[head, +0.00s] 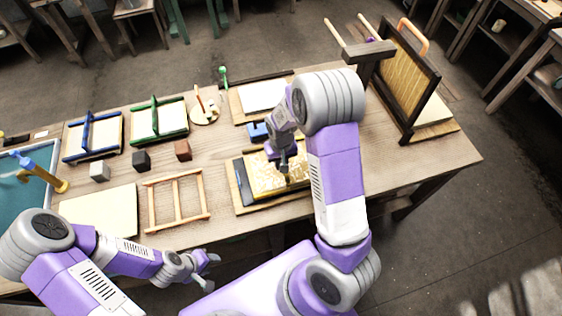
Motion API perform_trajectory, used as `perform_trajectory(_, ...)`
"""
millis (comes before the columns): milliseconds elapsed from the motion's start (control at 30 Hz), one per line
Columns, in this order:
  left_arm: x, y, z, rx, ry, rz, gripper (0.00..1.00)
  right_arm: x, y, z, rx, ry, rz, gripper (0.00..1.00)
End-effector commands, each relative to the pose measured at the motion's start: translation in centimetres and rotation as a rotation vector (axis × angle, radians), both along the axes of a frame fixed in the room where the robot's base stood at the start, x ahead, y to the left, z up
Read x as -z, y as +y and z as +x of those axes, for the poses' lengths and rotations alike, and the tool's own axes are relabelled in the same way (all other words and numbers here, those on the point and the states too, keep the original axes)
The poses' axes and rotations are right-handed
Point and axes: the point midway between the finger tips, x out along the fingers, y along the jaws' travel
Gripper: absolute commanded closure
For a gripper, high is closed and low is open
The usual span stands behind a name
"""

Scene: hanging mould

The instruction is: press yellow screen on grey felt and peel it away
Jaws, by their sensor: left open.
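The yellow screen (266,183), a gold patterned panel, lies flat on a wooden board near the table's front edge, left of my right forearm. A dark grey strip, seemingly the grey felt (243,184), shows along its left side; how far it runs beneath is hidden. My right gripper (286,174) points down over the screen's right part. Its fingertips are small and partly hidden, so I cannot tell its grip or contact. My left gripper (212,265) is open and empty, in front of the table's front edge, apart from the screen.
Blue (92,138) and green (159,119) framed screens lie at the back left. A wooden frame (177,201) and pale board (101,212) lie front left. Several small blocks sit between. A tall dark-framed panel (408,78) stands at right. A vat (30,185) is at far left.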

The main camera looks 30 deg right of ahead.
Motion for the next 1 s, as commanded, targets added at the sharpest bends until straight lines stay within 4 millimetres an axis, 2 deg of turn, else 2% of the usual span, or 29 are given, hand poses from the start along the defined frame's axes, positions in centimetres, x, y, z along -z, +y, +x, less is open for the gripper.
perform_trajectory(167, -0.7, 0.0, 0.0, 0.000, 0.000, 0.000, 0.57, -0.8, 0.0, 0.0, 0.000, -0.001, 0.000, 1.00)
perform_trajectory(767, -5.5, 0.0, 0.0, 0.000, 0.000, 0.000, 0.57, -6.8, 0.0, 0.0, 0.000, -0.001, 0.000, 1.00)
perform_trajectory(1000, -5.6, 0.0, 0.0, 0.000, 0.000, 0.000, 0.57, -7.0, 0.0, 0.0, 0.000, 0.000, 0.000, 1.00)
